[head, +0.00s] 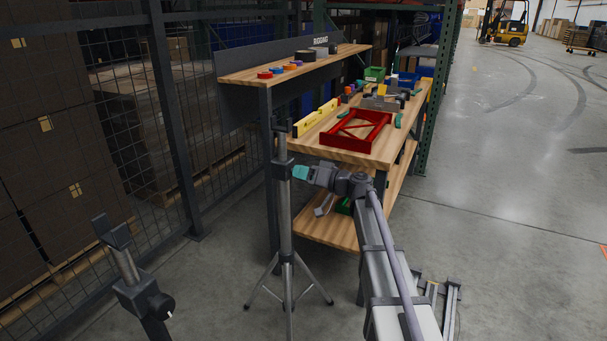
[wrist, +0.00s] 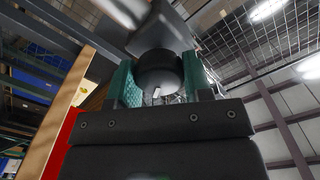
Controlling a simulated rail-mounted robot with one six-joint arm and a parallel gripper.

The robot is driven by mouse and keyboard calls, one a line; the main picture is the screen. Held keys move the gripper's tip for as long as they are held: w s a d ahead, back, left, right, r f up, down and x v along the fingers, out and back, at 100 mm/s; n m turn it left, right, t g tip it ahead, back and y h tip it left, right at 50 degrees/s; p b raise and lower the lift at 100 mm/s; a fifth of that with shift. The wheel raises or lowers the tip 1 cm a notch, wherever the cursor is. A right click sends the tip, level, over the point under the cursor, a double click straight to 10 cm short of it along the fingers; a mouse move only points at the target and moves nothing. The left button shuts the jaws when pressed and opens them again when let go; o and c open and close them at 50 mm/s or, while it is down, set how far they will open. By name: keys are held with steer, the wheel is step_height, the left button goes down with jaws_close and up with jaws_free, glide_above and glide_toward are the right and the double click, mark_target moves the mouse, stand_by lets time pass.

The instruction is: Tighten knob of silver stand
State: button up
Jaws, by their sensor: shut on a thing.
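The silver stand (head: 285,222) is upright on its tripod legs in front of the workbench in the head view. Its dark collar sits partway up the pole. In the wrist view the pole (wrist: 120,10) is at the top, with the dark collar (wrist: 160,35) below it. The black round knob (wrist: 158,72) lies between the teal fingers of my gripper (wrist: 160,88), which is shut on it. In the head view my gripper (head: 300,172) reaches the collar from the right; the knob is hidden there.
A second, dark stand (head: 134,292) with a black knob stands at the front left. The workbench (head: 345,155) behind holds a red frame (head: 357,130) and a yellow level (head: 315,117). A mesh fence is at left; open floor (head: 510,200) lies at right.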

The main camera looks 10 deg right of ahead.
steer(key=m, duration=1.1)
steer(key=shift+m, duration=0.4)
steer(key=m, duration=1)
steer(key=shift+m, duration=0.3)
steer(key=o, duration=0.9)
